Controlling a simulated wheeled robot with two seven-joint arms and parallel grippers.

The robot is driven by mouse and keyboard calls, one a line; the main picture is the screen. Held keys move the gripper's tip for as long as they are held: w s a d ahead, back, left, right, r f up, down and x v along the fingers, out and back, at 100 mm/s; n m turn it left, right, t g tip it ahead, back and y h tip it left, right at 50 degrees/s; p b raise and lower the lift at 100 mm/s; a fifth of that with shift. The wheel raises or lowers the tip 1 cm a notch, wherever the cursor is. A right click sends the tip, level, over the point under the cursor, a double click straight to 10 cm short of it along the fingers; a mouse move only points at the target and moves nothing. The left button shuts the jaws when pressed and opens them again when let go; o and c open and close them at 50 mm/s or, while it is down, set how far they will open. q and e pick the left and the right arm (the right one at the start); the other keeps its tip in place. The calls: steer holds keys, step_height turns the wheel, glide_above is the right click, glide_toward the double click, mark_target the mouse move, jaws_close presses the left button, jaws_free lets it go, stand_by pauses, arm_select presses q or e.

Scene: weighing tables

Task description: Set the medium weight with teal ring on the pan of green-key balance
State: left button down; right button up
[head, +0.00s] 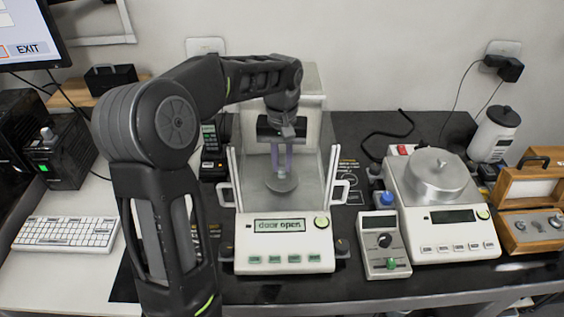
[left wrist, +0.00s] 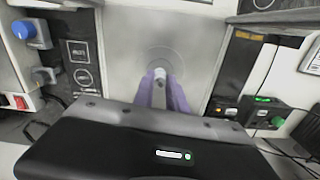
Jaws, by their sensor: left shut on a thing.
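The green-key balance (head: 284,238) stands in the middle of the table, with green keys and a display reading "door open". Its round pan (head: 281,183) lies inside the glass chamber and also shows in the left wrist view (left wrist: 180,55). My left gripper (head: 282,166) reaches into the chamber from above, with its purple fingers over the pan. In the left wrist view the fingers (left wrist: 160,88) are shut on a small grey metal weight (left wrist: 160,72). Most of the weight is hidden, and I cannot make out a teal ring. I cannot tell whether it touches the pan. My right gripper is not in view.
A second balance (head: 450,225) with a steel pot (head: 437,175) stands at the right. A small dial box (head: 383,245) is between the balances, with a blue-knobbed object (head: 388,199) behind it. A wooden case (head: 533,220) is far right. Chamber walls stand close around my gripper.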

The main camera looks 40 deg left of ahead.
arm_select(q)
steer(key=shift+f, duration=0.25)
steer(key=shift+f, duration=0.2)
steer(key=c, duration=1.3)
jaws_free()
steer(key=shift+c, duration=0.2)
steer(key=shift+r, duration=0.15)
